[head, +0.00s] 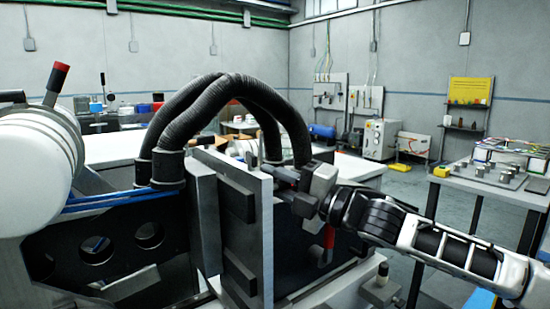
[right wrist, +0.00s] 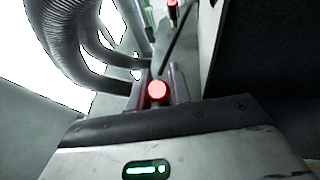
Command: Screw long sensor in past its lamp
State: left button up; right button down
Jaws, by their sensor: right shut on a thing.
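My right gripper (head: 278,174) reaches in from the right, behind the upright grey plate (head: 268,235) and below the black hoses. In the right wrist view its two fingers (right wrist: 159,92) are closed on the sides of the sensor (right wrist: 157,90), of which a round, glowing red end shows. The rest of the sensor is hidden by the gripper, so I cannot tell how deep it sits. In the head view the sensor cannot be made out. My left gripper is in neither view.
Thick black ribbed hoses (head: 222,88) arch close above the gripper and run along its left in the right wrist view. A side table (head: 500,188) with small parts is at right. Open floor lies between.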

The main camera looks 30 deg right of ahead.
pick_arm(q)
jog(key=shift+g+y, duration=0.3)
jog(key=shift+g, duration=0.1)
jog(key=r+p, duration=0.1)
jog(key=p, duration=0.1)
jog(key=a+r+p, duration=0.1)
jog(key=p, duration=0.2)
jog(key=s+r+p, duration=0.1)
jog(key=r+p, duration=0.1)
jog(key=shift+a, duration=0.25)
pick_arm(e)
jog(key=g, duration=0.1)
jog(key=m+g+h, duration=0.1)
jog(key=g, duration=0.1)
jog(key=shift+f+m+h, duration=0.1)
jog(key=shift+m+h, duration=0.2)
pick_arm(q)
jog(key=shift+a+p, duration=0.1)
jog(key=shift+p, duration=0.4)
pick_arm(e)
jog(key=shift+f+g, duration=0.25)
jog(key=shift+g, duration=0.25)
jog(key=c, duration=1.3)
grip_release()
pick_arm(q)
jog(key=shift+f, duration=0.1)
pick_arm(e)
jog(key=shift+s, duration=0.1)
